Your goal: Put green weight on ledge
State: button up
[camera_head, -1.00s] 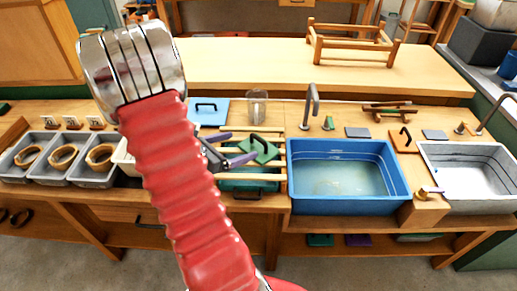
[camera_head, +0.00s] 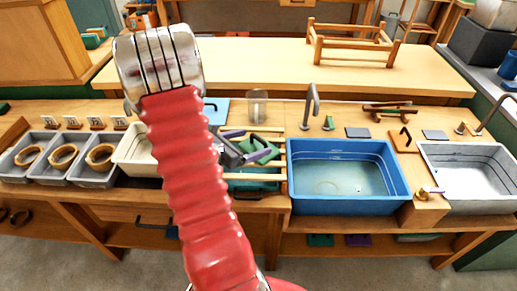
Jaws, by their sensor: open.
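My gripper (camera_head: 247,145), dark with purple fingertips, is open over the middle of the bench, left of the blue basin. A green piece (camera_head: 273,149) shows in part around and behind the fingers; I cannot tell whether they touch it. A smaller green piece (camera_head: 328,123) stands behind the blue basin. I cannot tell which of the two is the green weight. A long pale wooden raised surface (camera_head: 270,75) runs behind the bench; I cannot tell whether it is the ledge.
The blue basin (camera_head: 345,205) holds water. A grey basin (camera_head: 480,206) is at the right. Grey bins (camera_head: 50,178) with wooden rings and a cream tray (camera_head: 132,160) are at the left. A clear cup (camera_head: 257,106) and a grey tap (camera_head: 312,102) stand behind the gripper.

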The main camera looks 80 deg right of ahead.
aim_at(259, 140)
jog(key=shift+x, duration=1.95)
jog(key=shift+s+a, duration=0.1)
jog(key=shift+c, duration=0.3)
jog(key=c, duration=1.7)
jog(key=shift+r, duration=0.1)
jog(key=shift+r, duration=4.95)
